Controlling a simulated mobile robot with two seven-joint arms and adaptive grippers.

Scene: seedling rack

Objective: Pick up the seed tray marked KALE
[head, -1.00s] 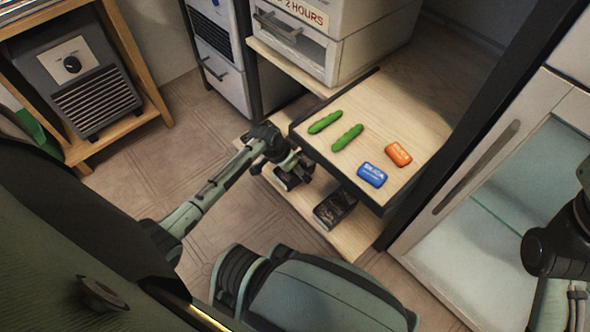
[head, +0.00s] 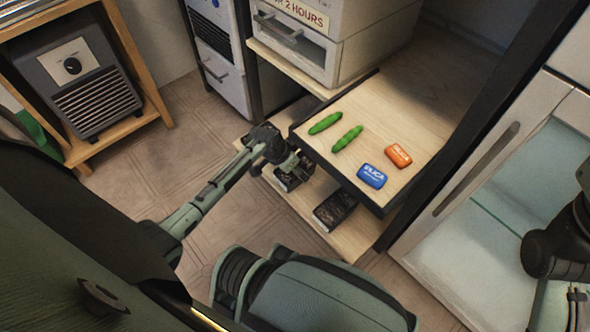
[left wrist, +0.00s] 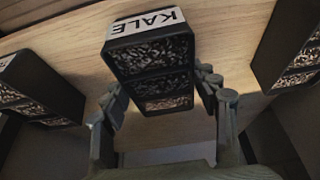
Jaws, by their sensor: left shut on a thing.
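The KALE seed tray (left wrist: 151,55) is a black box of dark speckled soil with a white KALE label, in the middle of the left wrist view. My left gripper (left wrist: 168,98) is shut on it, one finger at each side. In the head view my left gripper (head: 292,160) is at the lower shelf, under the upper board's left edge, and partly hides a dark tray (head: 291,180). I cannot tell whether the held tray still touches the shelf. My right arm shows at the right edge of the head view, but its gripper is out of sight.
Another dark tray (head: 335,208) sits on the lower shelf (head: 352,242); similar trays flank KALE on the left (left wrist: 40,88) and right (left wrist: 290,45). The upper board (head: 405,185) overhangs closely, bearing two cucumbers (head: 346,139), a blue pack (head: 372,176) and an orange pack (head: 398,155).

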